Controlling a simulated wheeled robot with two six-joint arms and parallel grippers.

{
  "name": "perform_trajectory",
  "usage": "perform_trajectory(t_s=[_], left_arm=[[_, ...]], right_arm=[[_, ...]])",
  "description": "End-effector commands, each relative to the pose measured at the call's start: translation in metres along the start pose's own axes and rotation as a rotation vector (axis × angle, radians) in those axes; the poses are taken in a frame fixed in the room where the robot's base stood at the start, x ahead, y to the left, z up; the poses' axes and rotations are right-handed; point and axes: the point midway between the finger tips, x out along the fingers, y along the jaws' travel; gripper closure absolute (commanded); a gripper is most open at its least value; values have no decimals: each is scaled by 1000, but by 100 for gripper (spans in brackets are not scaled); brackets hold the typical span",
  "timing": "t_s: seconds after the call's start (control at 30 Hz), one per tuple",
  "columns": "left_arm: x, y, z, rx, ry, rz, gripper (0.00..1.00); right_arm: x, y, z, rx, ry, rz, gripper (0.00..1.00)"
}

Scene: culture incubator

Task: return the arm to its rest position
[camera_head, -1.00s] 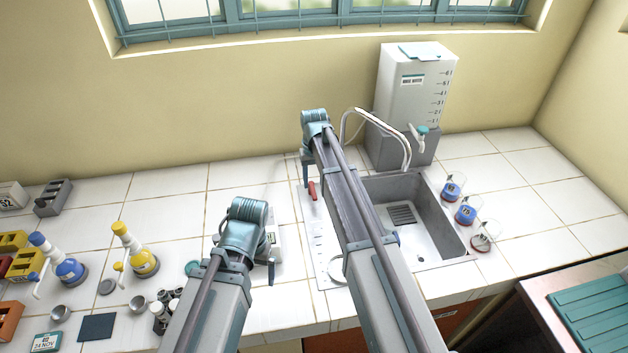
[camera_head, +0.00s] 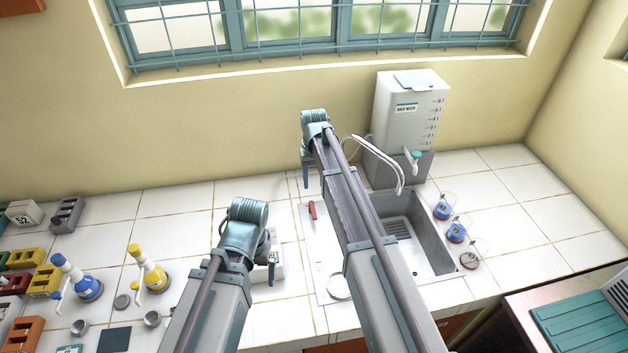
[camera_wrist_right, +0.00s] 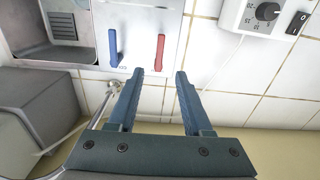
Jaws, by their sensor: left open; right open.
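My right gripper (camera_wrist_right: 160,85) is open and empty in the right wrist view, its two blue fingers apart. Beyond the fingertips are a blue lever (camera_wrist_right: 114,48) and a red lever (camera_wrist_right: 160,52) beside the sink; neither is between the fingers. In the head view my right arm reaches up over the counter, with its gripper (camera_head: 306,172) near the wall, left of the sink (camera_head: 440,235). My left gripper (camera_head: 271,272) is partly hidden behind its own wrist, low over the counter beside a white device (camera_head: 278,258). It is open.
A water tank (camera_head: 408,105) stands behind the sink. Several glass beakers (camera_head: 456,232) stand right of it. A blue flask (camera_head: 85,285) and a yellow flask (camera_head: 150,272) stand at left.

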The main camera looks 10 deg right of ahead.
Motion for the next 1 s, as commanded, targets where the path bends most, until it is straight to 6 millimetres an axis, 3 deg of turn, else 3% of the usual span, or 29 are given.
perform_trajectory(t_s=[0.07,0.17,0.27,0.4,0.5,0.6,0.77,1.0], left_arm=[[1,0,0,0,0,0,2],[9,1,0,0,0,0,2],[22,2,-1,1,0,0,2],[40,4,-2,2,0,-1,2],[51,5,-3,3,0,-1,2],[59,6,-3,4,0,-1,2],[64,6,-4,4,0,-1,2],[63,6,-4,4,0,-1,2]], right_arm=[[1,-2,4,-3,-1,1,50],[9,-16,31,-29,-5,7,50],[22,-39,84,-81,-13,22,50],[40,-68,169,-171,-25,51,50],[51,-80,222,-228,-33,71,50],[58,-86,261,-273,-37,86,50],[63,-90,293,-314,-41,102,50],[62,-91,296,-320,-43,104,50]])
